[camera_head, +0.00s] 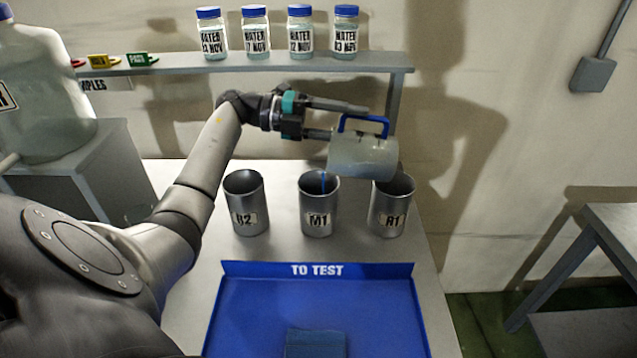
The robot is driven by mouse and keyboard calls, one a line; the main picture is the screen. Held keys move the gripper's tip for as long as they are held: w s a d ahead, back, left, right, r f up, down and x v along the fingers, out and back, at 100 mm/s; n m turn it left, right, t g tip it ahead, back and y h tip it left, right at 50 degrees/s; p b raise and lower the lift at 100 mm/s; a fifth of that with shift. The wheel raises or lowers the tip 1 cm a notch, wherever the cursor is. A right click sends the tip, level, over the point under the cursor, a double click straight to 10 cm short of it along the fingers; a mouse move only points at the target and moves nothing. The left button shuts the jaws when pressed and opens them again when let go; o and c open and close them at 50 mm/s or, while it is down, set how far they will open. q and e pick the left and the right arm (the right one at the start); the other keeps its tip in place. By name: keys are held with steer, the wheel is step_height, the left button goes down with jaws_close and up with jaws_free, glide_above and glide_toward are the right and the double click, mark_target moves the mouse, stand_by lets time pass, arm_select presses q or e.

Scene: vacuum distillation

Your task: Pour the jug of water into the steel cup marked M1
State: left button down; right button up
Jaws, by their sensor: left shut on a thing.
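A translucent jug (362,158) with a blue handle (364,125) is in my left gripper (350,121), whose fingers are shut at the handle. The jug is tipped on its side above the cups, with its left end over the cup marked M1 (319,205). A thin blue streak runs from the jug's lower left edge down into the mouth of M1. M1 is a steel cup standing upright in the middle of three. How much water is in it is hard to tell. My right gripper is not in view.
Steel cups marked B2 or R2 (246,203) and R1 or A1 (391,207) flank M1. A blue "TO TEST" tray (317,290) lies in front. Several blue-capped bottles stand on the shelf (375,61) behind. A large clear container (45,90) is at left.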

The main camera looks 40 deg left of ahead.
arm_select(q)
steer(key=shift+s+a+f+t+h+b, duration=0.3)
steer(key=shift+a+h+b, duration=0.15)
steer(key=shift+b, duration=0.45)
steer(key=shift+s+a+b, duration=0.15)
steer(key=shift+a+b, duration=0.15)
steer(key=shift+b, duration=0.25)
